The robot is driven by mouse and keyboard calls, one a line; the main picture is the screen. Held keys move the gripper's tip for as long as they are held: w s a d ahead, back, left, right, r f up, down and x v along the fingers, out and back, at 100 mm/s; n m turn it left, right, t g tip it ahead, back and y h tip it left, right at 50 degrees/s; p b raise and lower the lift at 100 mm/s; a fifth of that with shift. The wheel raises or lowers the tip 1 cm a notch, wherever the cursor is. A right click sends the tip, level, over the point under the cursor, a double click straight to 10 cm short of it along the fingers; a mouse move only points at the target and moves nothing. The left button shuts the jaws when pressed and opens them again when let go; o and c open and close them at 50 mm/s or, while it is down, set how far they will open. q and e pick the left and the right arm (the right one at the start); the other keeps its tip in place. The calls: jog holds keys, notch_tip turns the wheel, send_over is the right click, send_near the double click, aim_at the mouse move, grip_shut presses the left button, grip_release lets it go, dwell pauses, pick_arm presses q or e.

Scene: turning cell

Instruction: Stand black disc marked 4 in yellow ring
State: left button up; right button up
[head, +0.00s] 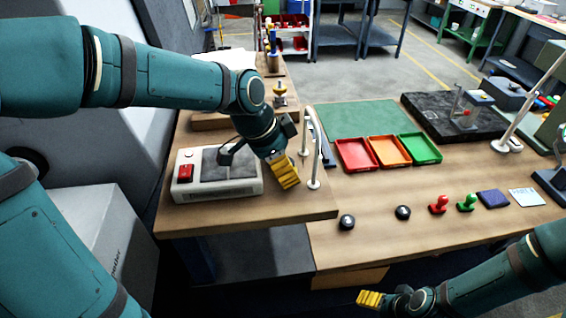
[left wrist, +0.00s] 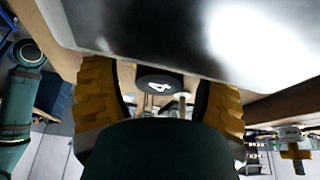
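The black disc marked 4 (left wrist: 160,82) shows in the left wrist view between the yellow fingers of my left gripper (left wrist: 160,98), its white 4 turned sideways. Gaps seem to remain between disc and fingers, so the gripper looks open. In the head view my left gripper (head: 284,172) is over the bench at the right end of a grey box-shaped device, and the disc there is hidden. My right gripper (head: 370,299) is low at the front, apart from the bench; its finger opening is unclear. I cannot make out the yellow ring.
Two pale upright posts (head: 313,165) stand just right of my left gripper. The grey device (head: 216,187) has a red button. Two other black pieces (head: 347,222) (head: 403,212), stamps (head: 438,204) and red (head: 356,154), orange and green trays lie right. Front bench wood is clear.

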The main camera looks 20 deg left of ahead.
pick_arm(q)
jog(key=shift+r, duration=0.15)
jog(key=shift+a+r, duration=0.1)
jog(key=shift+r, duration=0.2)
jog(key=p+v, duration=0.1)
jog(key=v, duration=1)
jog(key=shift+s+r, duration=0.2)
